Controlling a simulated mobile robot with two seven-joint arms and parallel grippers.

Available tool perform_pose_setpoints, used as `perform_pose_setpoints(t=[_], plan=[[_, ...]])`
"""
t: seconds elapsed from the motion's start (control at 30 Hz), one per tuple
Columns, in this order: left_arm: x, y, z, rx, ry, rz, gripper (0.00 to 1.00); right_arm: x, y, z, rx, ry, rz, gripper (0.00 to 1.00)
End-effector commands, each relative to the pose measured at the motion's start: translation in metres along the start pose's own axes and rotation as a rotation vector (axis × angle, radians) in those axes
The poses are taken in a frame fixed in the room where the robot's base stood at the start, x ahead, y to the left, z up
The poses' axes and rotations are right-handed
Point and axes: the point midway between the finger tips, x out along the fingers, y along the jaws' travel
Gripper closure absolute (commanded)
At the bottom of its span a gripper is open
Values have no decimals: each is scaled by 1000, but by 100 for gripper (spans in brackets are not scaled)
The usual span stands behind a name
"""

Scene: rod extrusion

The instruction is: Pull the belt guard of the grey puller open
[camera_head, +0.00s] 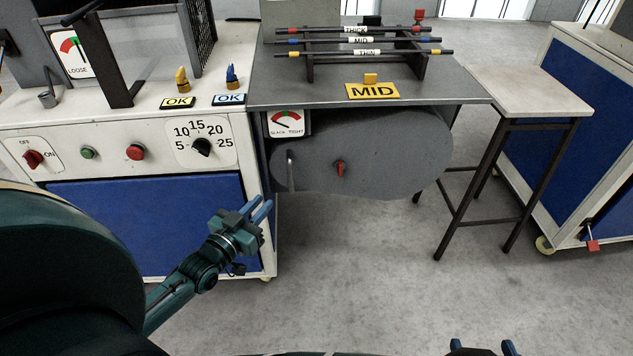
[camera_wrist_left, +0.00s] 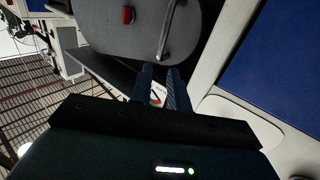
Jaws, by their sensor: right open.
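The grey puller (camera_head: 290,84) stands at the middle of the head view. Its rounded grey belt guard (camera_head: 390,150) sits below the top, apparently closed. The guard has a vertical bar handle (camera_head: 291,172) at its left and a red knob (camera_head: 340,168). The guard (camera_wrist_left: 100,30), handle (camera_wrist_left: 166,35) and red knob (camera_wrist_left: 128,14) also show in the left wrist view. My left gripper (camera_head: 263,202) is open and empty, below and left of the handle and apart from it. Its fingers (camera_wrist_left: 164,80) point towards the handle. My right gripper (camera_head: 481,344) shows only its open fingertips at the bottom edge.
The white cabinet (camera_head: 100,165) with knobs and a blue panel stands close on the left. A small table (camera_head: 530,92) stands right of the puller. A rod rack (camera_head: 365,45) and a yellow MID sign (camera_head: 372,90) are on the puller's top. The floor below the guard is clear.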

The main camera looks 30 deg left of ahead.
Motion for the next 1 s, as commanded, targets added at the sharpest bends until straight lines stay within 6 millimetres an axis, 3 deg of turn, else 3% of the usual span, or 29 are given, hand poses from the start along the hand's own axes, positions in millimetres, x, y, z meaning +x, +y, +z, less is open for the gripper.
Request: perform_pose_setpoints(t=[0.27,0.7,1.0], plan=[[24,-7,0,0,21,-8,82,4,-2,6,-16,2,-7,40],[111,-7,0,1,17,-8,82,15,-3,10,-72,118,4,40],[133,-7,-1,0,14,-7,82,17,-4,6,-89,171,8,40]])
